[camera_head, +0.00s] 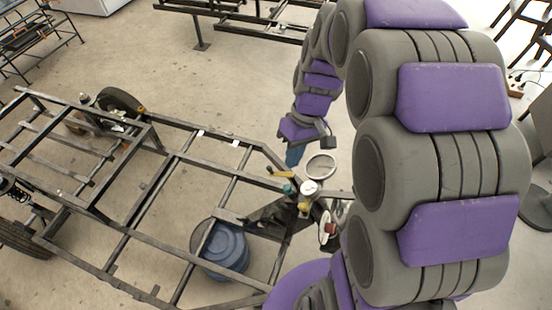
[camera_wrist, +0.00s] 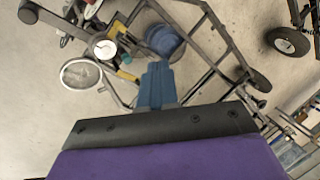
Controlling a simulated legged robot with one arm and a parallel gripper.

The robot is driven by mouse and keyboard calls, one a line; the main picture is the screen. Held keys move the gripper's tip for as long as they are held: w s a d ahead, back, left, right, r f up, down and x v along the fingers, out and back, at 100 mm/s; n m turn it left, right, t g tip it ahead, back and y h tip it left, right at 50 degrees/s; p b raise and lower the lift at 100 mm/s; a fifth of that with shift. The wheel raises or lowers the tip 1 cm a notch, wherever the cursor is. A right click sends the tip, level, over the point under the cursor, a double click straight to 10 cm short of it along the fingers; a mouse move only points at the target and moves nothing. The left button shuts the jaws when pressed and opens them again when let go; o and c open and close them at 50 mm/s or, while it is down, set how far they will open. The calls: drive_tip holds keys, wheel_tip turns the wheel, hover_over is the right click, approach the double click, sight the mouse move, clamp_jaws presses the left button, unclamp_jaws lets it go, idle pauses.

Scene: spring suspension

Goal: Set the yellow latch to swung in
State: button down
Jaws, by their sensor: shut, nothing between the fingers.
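My gripper (camera_head: 293,157) shows as blue fingers below my purple and grey arm in the head view. In the wrist view the blue fingers (camera_wrist: 157,68) are together with nothing between them. A yellow piece, likely the yellow latch (camera_head: 277,171), sits at the frame's front corner, just below and left of my fingertips in the picture. In the wrist view a yellow bar (camera_wrist: 127,76) lies just left of my fingers. A second, smaller yellow piece (camera_head: 304,207) is by a round white-topped part. I cannot tell whether the latch is swung in or out, or whether my fingers touch it.
A dark metal chassis frame (camera_head: 172,152) fills the left and middle. A blue drum (camera_head: 226,250) stands by its rails. A metal ring (camera_head: 321,166) and a round white-topped part (camera_head: 309,188) are close to my gripper. Open concrete floor (camera_head: 215,90) lies behind the frame.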

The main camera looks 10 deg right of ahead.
drive_tip(key=w+d+f+n+y, duration=0.1)
drive_tip(key=w+d+f, duration=0.3)
drive_tip(key=w+f, duration=0.4)
drive_tip(key=w+d+f+n+t+y+p, duration=0.1)
drive_tip(key=w+d+f+n, duration=0.3)
drive_tip(key=w+f, duration=0.5)
drive_tip(key=w+y, duration=0.1)
drive_tip(key=w, duration=0.3)
drive_tip(key=shift+d+f+p, duration=0.15)
drive_tip(key=shift+f+p, duration=0.1)
drive_tip(key=shift+p, duration=0.05)
drive_tip(key=s+a+f+b, duration=0.1)
drive_tip(key=s+a+f, duration=0.2)
drive_tip(key=a+f, duration=0.5)
drive_tip(key=shift+f, duration=0.5)
